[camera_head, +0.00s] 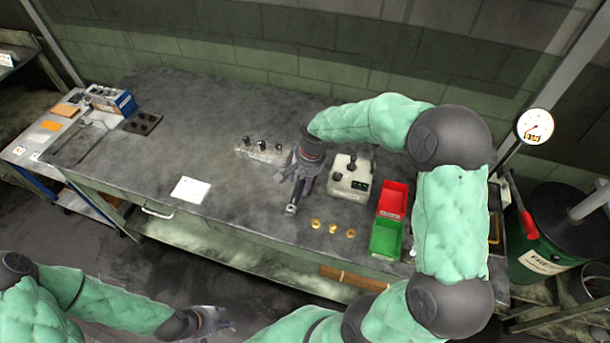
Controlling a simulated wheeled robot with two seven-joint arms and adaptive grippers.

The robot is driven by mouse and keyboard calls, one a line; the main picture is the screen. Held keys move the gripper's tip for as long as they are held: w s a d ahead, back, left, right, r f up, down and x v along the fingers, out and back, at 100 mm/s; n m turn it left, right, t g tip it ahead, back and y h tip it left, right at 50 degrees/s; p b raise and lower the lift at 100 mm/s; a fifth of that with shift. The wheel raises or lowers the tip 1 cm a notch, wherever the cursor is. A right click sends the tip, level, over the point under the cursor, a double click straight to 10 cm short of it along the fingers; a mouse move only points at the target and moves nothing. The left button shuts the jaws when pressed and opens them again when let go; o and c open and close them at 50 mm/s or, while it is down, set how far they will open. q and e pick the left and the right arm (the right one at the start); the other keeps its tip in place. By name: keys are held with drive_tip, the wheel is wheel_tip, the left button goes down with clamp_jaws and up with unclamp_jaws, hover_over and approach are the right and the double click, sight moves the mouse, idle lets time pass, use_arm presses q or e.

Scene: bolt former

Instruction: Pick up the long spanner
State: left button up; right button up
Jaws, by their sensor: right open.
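A grey metal tool with a rounded end, which looks like the spanner (292,207), lies on the dark workbench (225,125) near its front middle. My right gripper (298,181) is open, pointing down just over its far end. The gripper hides that end, and I cannot tell whether the fingers touch the tool. My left gripper (214,323) is low in front of the bench, away from the spanner. Its fingers are too unclear to tell open from shut.
A grey control box (350,178) stands right of my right gripper, and a clear block with black knobs (262,150) behind it to the left. Several brass pieces (333,228), a red bin (392,200) and a green bin (386,237) are to the right. White paper (190,190) lies left.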

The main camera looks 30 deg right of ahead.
sight(301, 187)
drive_tip(key=f, duration=0.2)
drive_tip(key=f+b, duration=0.1)
drive_tip(key=f, duration=0.1)
drive_tip(key=shift+w+a+f, duration=0.1)
drive_tip(key=shift+w+a, duration=0.05)
drive_tip(key=shift+w, duration=0.1)
clamp_jaws()
drive_tip(key=shift+r, duration=0.65)
wheel_tip(301, 187, up, 3)
drive_tip(key=shift+s+a+p, duration=0.1)
drive_tip(key=shift+s+p, duration=0.05)
drive_tip(key=shift+p, duration=0.45)
drive_tip(key=s+a+r+p, duration=0.2)
drive_tip(key=s+a+r, duration=0.3)
drive_tip(key=s+r, duration=0.4)
drive_tip(key=s, duration=0.3)
drive_tip(key=shift+s+a+p, duration=0.2)
drive_tip(key=shift+a+p, duration=0.2)
